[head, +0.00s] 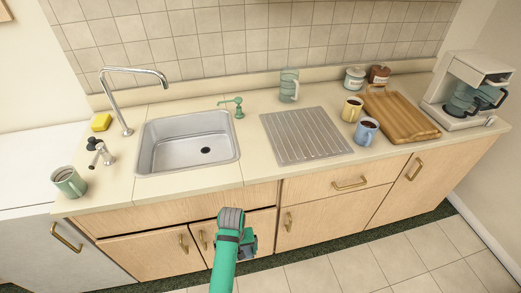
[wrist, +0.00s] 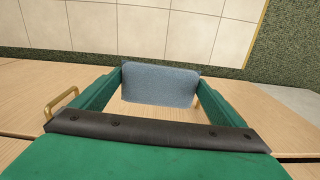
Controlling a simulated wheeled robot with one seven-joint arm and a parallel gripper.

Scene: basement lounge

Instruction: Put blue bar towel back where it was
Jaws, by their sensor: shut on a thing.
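The blue bar towel (wrist: 160,86) shows in the wrist view as a blue-grey folded piece between the two green fingers of my gripper (wrist: 162,82). The gripper is shut on it and holds it in front of the wooden cabinet doors, with the floor beyond. In the head view my gripper (head: 250,243) is low in front of the cabinet doors below the sink. The towel cannot be made out there, hidden by my arm and gripper.
The counter holds a sink (head: 188,143), a ribbed drainboard (head: 305,136), mugs, a wooden tray (head: 399,115) and a coffee maker (head: 468,88). Brass handles stick out from the cabinet fronts, one (wrist: 62,103) left of my gripper. The tiled floor (head: 410,262) in front is clear.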

